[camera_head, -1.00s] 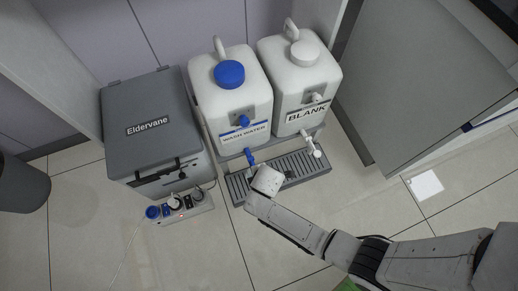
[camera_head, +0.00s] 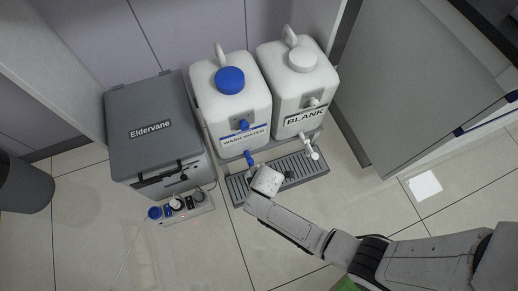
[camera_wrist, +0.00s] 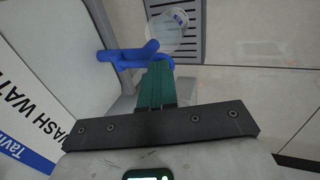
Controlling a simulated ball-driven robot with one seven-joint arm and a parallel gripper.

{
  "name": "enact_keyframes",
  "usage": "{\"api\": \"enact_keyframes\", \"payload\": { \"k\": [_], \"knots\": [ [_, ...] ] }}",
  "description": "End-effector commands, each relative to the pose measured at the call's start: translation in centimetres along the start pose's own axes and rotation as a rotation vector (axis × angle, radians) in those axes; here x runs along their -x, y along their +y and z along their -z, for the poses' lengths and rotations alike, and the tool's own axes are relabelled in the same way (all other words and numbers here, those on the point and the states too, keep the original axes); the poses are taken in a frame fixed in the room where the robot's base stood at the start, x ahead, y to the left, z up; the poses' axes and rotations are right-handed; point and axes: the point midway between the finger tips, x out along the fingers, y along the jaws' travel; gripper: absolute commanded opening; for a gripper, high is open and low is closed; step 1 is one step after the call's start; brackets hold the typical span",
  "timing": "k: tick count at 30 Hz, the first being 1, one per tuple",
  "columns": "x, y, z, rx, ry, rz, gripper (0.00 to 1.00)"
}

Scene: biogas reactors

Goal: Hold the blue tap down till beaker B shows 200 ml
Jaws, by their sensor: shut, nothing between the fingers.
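The blue tap (camera_head: 250,158) juts from the white wash water canister (camera_head: 232,105) over a grey drip tray. In the wrist view the blue tap (camera_wrist: 122,54) lies just beyond my fingertips. My gripper (camera_wrist: 158,66) is shut, its green fingers together and empty. The tips overlap the tap's lever end in the picture; I cannot tell whether they press on it. A clear beaker (camera_wrist: 168,28) with a small label stands on the tray grating beyond the tap. Its letter and water level are not readable. In the head view my gripper hides the beaker.
The slotted drip tray (camera_head: 306,169) extends right beneath the white tap (camera_head: 312,152) of the BLANK canister (camera_head: 300,92). A grey Eldervane box (camera_head: 150,128) and a power strip (camera_head: 186,208) stand left. Open floor lies in front.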

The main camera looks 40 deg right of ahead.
Motion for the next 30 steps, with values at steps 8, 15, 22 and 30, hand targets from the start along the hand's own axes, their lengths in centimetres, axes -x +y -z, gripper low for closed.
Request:
{"api": "enact_keyframes", "payload": {
  "k": [8,15,22,30],
  "knots": [
    [4.4,1.4,0.5,-0.001,0.001,0.0,0.0],
    [9.3,2.2,0.5,-0.001,0.0,0.0,0.0],
    [12.0,2.7,0.5,-0.001,0.0,0.002,0.0],
    [12.5,2.8,0.5,-0.001,0.0,0.001,0.0]
  ]
}}
